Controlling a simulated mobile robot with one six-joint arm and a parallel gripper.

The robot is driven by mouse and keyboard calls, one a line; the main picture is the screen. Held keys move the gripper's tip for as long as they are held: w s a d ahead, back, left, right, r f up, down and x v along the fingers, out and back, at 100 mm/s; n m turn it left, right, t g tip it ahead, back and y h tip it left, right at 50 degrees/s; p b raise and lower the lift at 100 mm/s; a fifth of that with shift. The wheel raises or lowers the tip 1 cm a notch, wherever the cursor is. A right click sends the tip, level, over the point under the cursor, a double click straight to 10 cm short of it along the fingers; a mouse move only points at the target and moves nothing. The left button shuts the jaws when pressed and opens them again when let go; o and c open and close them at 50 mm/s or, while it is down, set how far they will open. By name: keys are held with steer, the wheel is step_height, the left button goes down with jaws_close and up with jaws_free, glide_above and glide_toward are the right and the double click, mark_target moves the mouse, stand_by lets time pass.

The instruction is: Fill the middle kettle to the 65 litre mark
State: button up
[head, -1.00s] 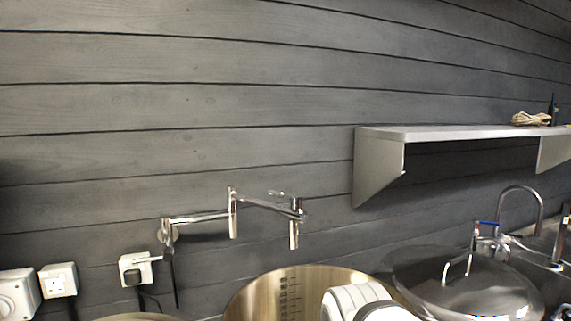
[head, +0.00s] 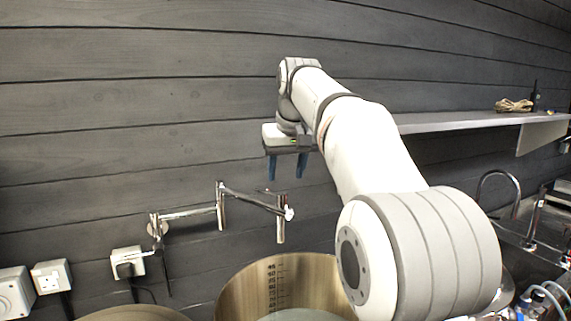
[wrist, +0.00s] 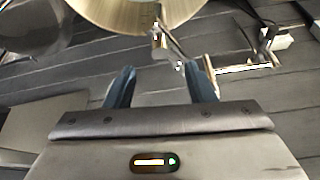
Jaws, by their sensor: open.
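The middle kettle (head: 232,300) is open at the bottom of the head view, with dark level marks on its inner wall. A pale surface, maybe liquid, shows low inside; its level against the marks is unclear. It also shows in the wrist view (wrist: 110,14). A jointed chrome wall tap (head: 190,213) has its spout (head: 281,230) above this kettle. No stream is visible below the spout. In the wrist view the tap (wrist: 172,45) lies beyond the fingertips. My gripper (head: 286,176) is open and empty, its blue fingers pointing down above the spout end, apart from it.
Another kettle's rim (head: 135,313) shows at bottom left. Sockets (head: 52,276) and a plug (head: 127,262) are on the wall. A shelf (head: 460,121) with a coil of rope (head: 513,106) is at right.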

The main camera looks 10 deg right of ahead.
mark_target(281, 194)
steer(key=x, duration=0.7)
steer(key=shift+f+p, duration=0.15)
steer(key=shift+p, duration=0.25)
steer(key=c, duration=1.1)
steer(key=shift+o, duration=0.2)
steer(key=m, duration=0.2)
steer(key=m+h, duration=0.1)
steer(key=m, duration=0.1)
steer(key=shift+a+h+p, duration=0.25)
steer(key=shift+h+p, duration=0.05)
steer(key=shift+p, duration=0.05)
steer(key=m, duration=0.2)
steer(key=m+g+h, duration=0.1)
steer(key=m, duration=0.2)
steer(key=shift+w+h, duration=0.15)
steer(key=shift+h, duration=0.15)
